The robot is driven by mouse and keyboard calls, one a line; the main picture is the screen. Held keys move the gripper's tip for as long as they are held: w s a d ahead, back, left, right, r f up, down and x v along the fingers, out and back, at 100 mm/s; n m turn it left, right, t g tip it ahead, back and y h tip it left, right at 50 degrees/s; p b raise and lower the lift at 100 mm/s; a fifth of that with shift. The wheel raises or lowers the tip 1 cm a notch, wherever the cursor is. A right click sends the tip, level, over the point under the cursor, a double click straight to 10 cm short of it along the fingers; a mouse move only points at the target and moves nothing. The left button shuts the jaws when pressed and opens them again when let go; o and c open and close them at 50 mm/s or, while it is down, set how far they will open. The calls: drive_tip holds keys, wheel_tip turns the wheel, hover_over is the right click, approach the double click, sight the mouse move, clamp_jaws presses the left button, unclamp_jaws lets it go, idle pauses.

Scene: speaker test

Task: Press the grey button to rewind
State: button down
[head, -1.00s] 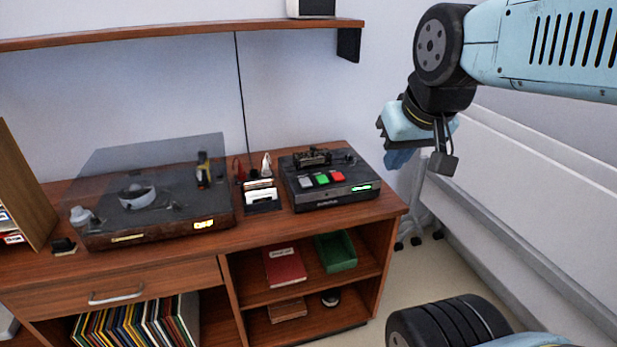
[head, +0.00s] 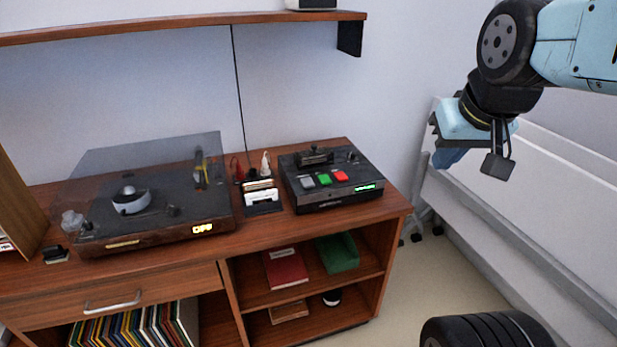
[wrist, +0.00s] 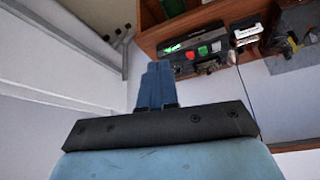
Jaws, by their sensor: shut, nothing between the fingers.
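The grey button (head: 308,181) is the leftmost of three buttons on a dark tape deck (head: 336,204), beside a green button (head: 324,178) and a red button (head: 340,176). The deck stands at the right end of the wooden cabinet top, with a lit green display. In the wrist view the deck shows upside down, with the grey button (wrist: 216,46) right of the green one. My gripper (head: 447,158) is shut and empty, in the air to the right of the cabinet, well apart from the deck. Its blue fingers (wrist: 157,85) show together in the wrist view.
A turntable (head: 150,190) with a clear raised lid stands left of the deck. A small rack of cassettes (head: 262,197) is between them. A wall shelf (head: 190,30) hangs above. A white panel-like piece (head: 540,190) stands along the right.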

drive_tip(key=w+a+f+t+y, duration=0.1)
drive_tip(key=w+a+f, duration=0.1)
drive_tip(key=w+a, duration=0.5)
drive_tip(key=w+a+f+y, duration=0.1)
drive_tip(key=w+a+f, duration=0.15)
drive_tip(key=w, duration=0.75)
drive_tip(key=m+t+y, duration=0.1)
drive_tip(key=m+t, duration=0.1)
drive_tip(key=m, duration=0.3)
hover_over(309, 183)
wheel_tip(309, 183, down, 10)
drive_tip(key=shift+f, duration=0.15)
drive_tip(key=shift+f, duration=0.15)
drive_tip(key=shift+f, duration=4.25)
drive_tip(key=shift+f, duration=0.85)
drive_tip(key=shift+r, duration=0.95)
drive_tip(key=shift+r, duration=0.15)
